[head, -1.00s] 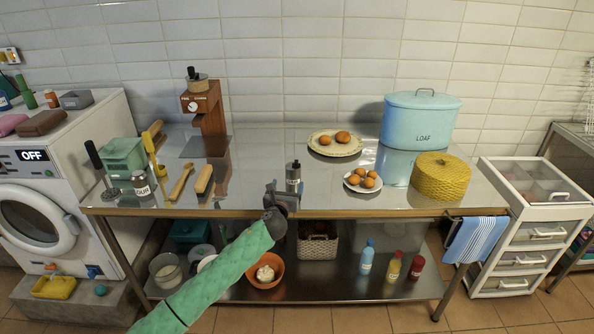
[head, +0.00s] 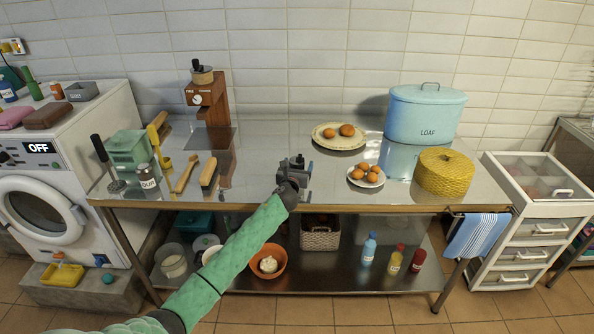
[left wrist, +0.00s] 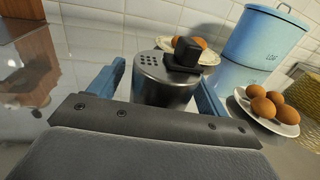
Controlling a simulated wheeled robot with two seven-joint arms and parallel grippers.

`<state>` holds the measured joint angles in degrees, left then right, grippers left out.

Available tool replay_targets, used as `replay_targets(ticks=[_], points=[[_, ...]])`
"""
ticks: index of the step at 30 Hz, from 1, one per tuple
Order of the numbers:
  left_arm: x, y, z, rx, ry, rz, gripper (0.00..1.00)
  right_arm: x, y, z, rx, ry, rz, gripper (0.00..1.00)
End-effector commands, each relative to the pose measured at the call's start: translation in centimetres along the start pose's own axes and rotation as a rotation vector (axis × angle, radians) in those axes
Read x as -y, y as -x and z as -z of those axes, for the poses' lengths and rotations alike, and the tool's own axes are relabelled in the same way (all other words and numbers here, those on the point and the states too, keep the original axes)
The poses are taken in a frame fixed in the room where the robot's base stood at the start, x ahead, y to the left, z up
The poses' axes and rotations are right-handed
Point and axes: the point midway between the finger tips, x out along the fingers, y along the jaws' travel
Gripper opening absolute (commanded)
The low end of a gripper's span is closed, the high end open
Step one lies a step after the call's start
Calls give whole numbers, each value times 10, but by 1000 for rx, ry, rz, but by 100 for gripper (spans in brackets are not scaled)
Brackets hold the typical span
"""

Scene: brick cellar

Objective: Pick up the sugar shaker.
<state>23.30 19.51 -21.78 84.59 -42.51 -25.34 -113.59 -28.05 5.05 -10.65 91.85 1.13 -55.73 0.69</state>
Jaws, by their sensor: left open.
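A metal shaker (left wrist: 165,82) with a holed top stands on the steel table between the two blue fingers of my left gripper (left wrist: 163,78) in the left wrist view. A dark square piece (left wrist: 183,55) shows at its top. The fingers are open, one on each side of the shaker; I cannot tell whether they touch it. In the head view my left gripper (head: 294,168) is at the table's front middle and mostly hides this shaker. Its label is hidden, so I cannot read whether it says sugar. My right gripper is not in view.
A plate of eggs (head: 354,181) lies close to the right of my gripper, with another egg plate (head: 325,143) behind. Wooden brushes (head: 186,176), a labelled shaker (head: 148,184) and a grinder (head: 207,100) stand left. The steel table (head: 255,160) is clear behind left.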

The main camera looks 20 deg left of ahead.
Motion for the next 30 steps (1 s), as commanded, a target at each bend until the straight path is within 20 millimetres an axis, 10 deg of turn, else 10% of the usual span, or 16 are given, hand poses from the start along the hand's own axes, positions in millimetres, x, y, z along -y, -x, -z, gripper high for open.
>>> replay_targets(ticks=[9,17,30], points=[[1,-4,0,1,0,1,76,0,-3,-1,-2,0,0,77],[1,-4,0,0,0,1,26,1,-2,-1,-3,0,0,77],[0,-4,-13,4,-2,2,26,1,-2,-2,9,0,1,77]])
